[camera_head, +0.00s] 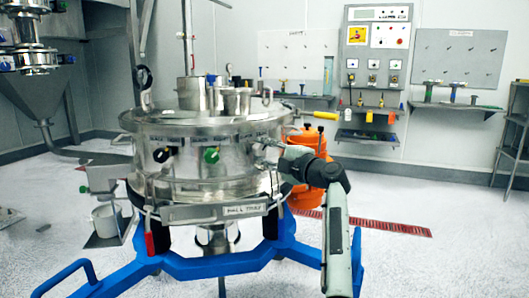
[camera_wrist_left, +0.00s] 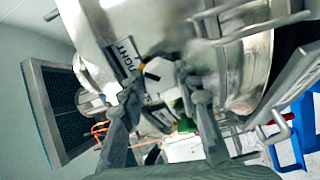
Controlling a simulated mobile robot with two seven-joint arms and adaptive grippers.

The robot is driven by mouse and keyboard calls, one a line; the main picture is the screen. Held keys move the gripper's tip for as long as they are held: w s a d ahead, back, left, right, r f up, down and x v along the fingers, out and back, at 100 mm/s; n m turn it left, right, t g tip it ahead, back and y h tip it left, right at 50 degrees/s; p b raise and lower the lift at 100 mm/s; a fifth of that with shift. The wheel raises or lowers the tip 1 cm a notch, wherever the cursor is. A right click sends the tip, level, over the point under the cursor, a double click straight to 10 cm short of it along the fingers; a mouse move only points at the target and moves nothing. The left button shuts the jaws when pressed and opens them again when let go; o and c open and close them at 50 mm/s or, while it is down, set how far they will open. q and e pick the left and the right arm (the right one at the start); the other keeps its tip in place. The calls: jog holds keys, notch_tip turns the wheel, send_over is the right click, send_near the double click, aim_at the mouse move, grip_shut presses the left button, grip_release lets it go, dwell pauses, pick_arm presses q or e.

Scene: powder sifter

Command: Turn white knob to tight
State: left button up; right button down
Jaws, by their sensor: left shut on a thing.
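The steel sifter drum (camera_head: 190,180) stands in the middle of the head view. A black knob (camera_head: 160,155) and a green knob (camera_head: 210,155) show on its side. My left gripper (camera_head: 268,146) is at the drum's right side, beyond the green knob. In the left wrist view, its two fingers (camera_wrist_left: 162,88) are shut on the white knob (camera_wrist_left: 158,74), one finger on each side. A label ending in "IGHT" (camera_wrist_left: 125,52) is on the drum beside the knob. The white knob cannot be made out in the head view. My right gripper is not in view.
The drum sits on a blue frame (camera_head: 215,264). A tray with a label (camera_head: 215,212) is at its front. An orange container (camera_head: 307,195) stands behind my left arm. Tool boards and shelves line the back wall. The white floor at the right is mostly clear.

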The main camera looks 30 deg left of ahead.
pick_arm(q)
jog(key=o, duration=1.2)
jog(key=shift+c, duration=0.2)
jog(key=shift+d, duration=0.15)
jog(key=v, duration=1.1)
jog(key=shift+d, duration=0.4)
jog(key=shift+s+d, duration=0.1)
